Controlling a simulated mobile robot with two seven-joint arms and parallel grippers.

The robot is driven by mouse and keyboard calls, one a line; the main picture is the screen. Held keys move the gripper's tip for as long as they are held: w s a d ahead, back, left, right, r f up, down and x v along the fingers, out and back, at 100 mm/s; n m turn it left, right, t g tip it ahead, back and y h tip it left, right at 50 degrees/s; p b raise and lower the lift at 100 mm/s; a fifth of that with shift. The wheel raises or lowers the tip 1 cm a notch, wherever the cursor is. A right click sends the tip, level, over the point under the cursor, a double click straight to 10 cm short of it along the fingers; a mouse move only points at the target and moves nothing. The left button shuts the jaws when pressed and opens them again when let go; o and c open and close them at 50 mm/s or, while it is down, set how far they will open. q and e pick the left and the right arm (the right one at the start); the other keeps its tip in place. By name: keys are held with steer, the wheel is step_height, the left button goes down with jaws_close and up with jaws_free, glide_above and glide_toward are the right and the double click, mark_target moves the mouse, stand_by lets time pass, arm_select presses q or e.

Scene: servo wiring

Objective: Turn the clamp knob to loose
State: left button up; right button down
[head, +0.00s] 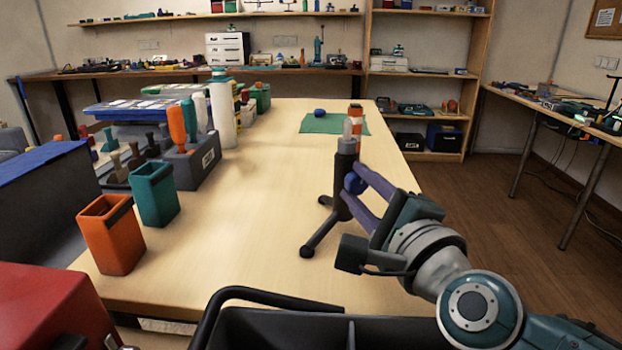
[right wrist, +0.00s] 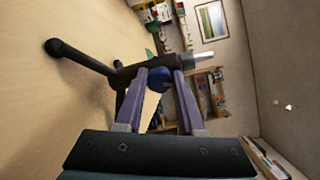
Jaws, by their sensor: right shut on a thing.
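The clamp knob (head: 354,183) is a small blue knob on the side of a dark upright stand (head: 344,170) with splayed tripod legs. The stand is on the wooden table, right of its middle. My right gripper (head: 359,187) reaches in from the right, its two purple fingers closed on the knob. In the right wrist view the blue knob (right wrist: 160,79) sits between the fingertips, with the stand's dark post (right wrist: 133,72) right behind it. Markings on the knob are too small to see. My left gripper is not in view.
An orange bin (head: 111,236) and a teal bin (head: 155,194) stand at the table's left. A tool block (head: 196,160) and a white bottle (head: 222,110) are behind them. A green mat (head: 335,125) with a blue object lies at the far end. The table's middle is clear.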

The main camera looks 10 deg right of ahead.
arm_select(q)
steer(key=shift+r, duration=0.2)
arm_select(e)
steer(key=n, duration=0.3)
steer(key=shift+n, duration=0.5)
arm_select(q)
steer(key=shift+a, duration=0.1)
arm_select(e)
steer(key=c, duration=0.5)
jaws_free()
steer(key=shift+s, duration=0.1)
